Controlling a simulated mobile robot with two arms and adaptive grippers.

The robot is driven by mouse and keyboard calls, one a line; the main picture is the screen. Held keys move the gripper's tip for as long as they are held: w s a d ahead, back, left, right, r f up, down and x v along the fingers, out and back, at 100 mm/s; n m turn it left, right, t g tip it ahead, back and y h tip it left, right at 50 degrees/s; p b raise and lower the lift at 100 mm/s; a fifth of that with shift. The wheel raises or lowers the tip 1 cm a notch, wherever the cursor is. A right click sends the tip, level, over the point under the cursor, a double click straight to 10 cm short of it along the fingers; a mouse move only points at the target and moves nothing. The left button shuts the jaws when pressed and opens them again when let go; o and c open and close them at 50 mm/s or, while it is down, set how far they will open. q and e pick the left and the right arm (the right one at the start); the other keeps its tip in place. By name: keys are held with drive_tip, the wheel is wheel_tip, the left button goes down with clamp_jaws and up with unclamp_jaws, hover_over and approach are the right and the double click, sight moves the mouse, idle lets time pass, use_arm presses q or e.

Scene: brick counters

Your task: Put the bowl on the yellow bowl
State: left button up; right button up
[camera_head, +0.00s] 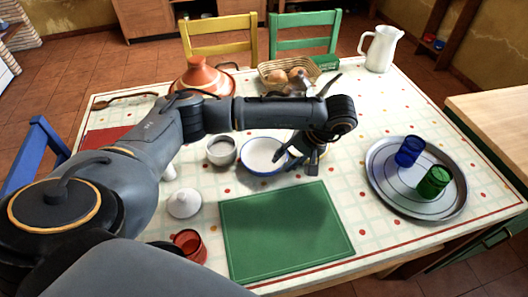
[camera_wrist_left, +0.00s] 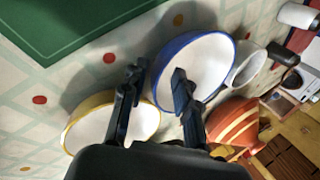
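A white bowl with a blue rim (camera_head: 260,156) stands on the table in the head view; it also shows in the left wrist view (camera_wrist_left: 200,62). The yellow-rimmed bowl (camera_wrist_left: 82,128) stands beside it in the wrist view; in the head view my left gripper mostly hides it. My left gripper (camera_head: 297,162) points down at the blue-rimmed bowl's right side. In the wrist view the fingers (camera_wrist_left: 158,80) are apart, one over the blue-rimmed bowl and one over the gap by the yellow bowl. Contact with the rim cannot be told. My right gripper is out of view.
A green board (camera_head: 285,232) lies in front of the bowls. A grey cup (camera_head: 221,151) is left of them, a tagine (camera_head: 203,77) and bread basket (camera_head: 272,76) behind. A metal tray (camera_head: 386,185) with blue and green glasses stands right.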

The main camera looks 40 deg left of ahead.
use_arm(q)
drive_tip(key=shift+s+a+f, duration=0.1)
drive_tip(key=shift+a+f, duration=0.25)
drive_tip(key=shift+f, duration=0.3)
drive_tip(key=shift+a+f, duration=0.15)
drive_tip(key=shift+f, duration=0.15)
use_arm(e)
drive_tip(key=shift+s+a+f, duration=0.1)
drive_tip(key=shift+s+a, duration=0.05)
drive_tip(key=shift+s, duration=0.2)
use_arm(q)
clamp_jaws()
drive_tip(key=shift+r, duration=0.1)
